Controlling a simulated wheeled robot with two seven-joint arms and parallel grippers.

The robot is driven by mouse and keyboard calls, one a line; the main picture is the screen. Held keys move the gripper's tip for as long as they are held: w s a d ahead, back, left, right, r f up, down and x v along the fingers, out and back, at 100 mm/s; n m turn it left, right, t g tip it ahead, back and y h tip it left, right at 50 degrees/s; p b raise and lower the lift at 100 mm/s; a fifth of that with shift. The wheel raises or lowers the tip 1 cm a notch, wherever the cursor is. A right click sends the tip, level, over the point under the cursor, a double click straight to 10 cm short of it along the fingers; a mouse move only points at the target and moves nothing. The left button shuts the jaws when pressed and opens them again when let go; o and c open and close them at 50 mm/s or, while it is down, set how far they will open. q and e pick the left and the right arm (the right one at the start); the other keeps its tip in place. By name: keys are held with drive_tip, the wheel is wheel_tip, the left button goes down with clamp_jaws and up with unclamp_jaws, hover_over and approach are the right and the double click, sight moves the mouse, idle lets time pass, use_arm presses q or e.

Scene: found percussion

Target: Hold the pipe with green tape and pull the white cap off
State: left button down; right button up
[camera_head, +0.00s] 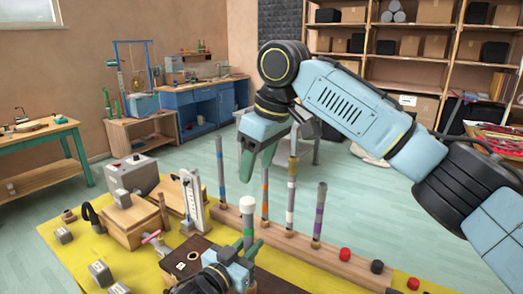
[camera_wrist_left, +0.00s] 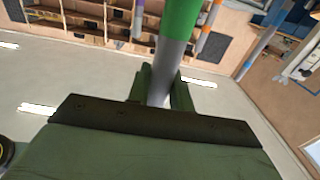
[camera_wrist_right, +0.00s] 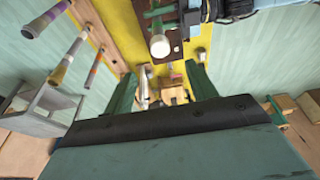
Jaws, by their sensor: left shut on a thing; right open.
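The pipe with green tape (camera_head: 248,240) stands roughly upright at the front of the table, with the white cap (camera_head: 247,204) on its top end. My left gripper (camera_head: 250,252) is shut on this pipe below the cap. The left wrist view shows the green tape (camera_wrist_left: 181,18) and the grey pipe between the fingers (camera_wrist_left: 163,88). My right gripper (camera_head: 254,165) is open and empty above the cap, apart from it. In the right wrist view the white cap (camera_wrist_right: 160,47) lies beyond the open fingers (camera_wrist_right: 161,85).
Red caps (camera_head: 345,254) and a black cap (camera_head: 377,267) sit at the right. A wooden box (camera_head: 132,222) and grey blocks crowd the left of the yellow tabletop.

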sight(247, 200)
drive_tip(key=x, duration=0.9)
drive_tip(key=shift+c, duration=0.3)
drive_tip(key=c, duration=1)
drive_tip(key=shift+r, duration=0.4)
drive_tip(key=shift+r, duration=0.7)
drive_tip(key=shift+r, duration=0.25)
drive_tip(key=shift+r, duration=1.5)
